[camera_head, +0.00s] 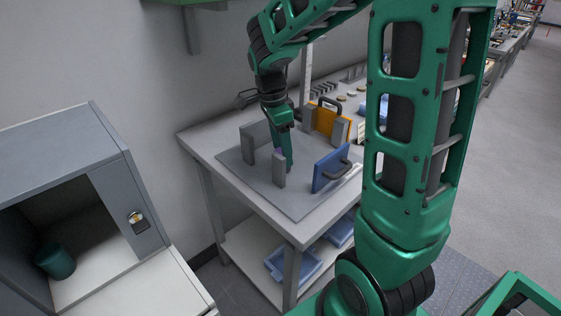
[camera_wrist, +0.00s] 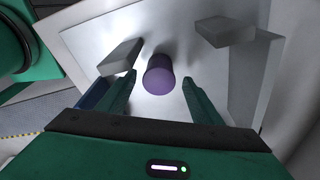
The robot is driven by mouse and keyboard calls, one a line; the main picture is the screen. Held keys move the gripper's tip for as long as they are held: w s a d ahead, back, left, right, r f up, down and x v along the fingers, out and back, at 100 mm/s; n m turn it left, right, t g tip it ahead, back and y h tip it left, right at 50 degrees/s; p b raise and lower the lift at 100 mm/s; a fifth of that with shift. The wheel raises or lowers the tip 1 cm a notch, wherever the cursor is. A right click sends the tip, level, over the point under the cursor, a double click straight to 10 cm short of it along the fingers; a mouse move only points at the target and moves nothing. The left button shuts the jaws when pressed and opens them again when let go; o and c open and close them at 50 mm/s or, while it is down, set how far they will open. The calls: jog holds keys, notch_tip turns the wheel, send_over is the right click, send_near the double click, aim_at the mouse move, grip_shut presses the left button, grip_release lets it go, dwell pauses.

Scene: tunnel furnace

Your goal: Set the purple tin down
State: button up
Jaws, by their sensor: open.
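The purple tin (camera_wrist: 159,76) stands on a grey plate (camera_wrist: 85,37), seen from above in the wrist view. My gripper (camera_wrist: 159,82) is open, with one finger on each side of the tin. A narrow gap shows between the tin and each finger, so the tin does not look gripped. In the head view, my gripper (camera_head: 286,158) points down over the plate (camera_head: 301,203) on the table, and the tin is mostly hidden behind the fingers and a grey block.
Grey upright blocks (camera_head: 279,170) stand close around my gripper. A blue panel with a handle (camera_head: 329,172) and an orange panel (camera_head: 325,119) stand to the right. A grey open-fronted cabinet (camera_head: 45,150) at left holds a teal container (camera_head: 55,261).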

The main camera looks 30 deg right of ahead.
jog(key=shift+d+f, duration=0.15)
jog(key=shift+f, duration=0.75)
jog(key=c, duration=1.3)
jog(key=shift+c, duration=0.2)
notch_tip(320, 180, up, 18)
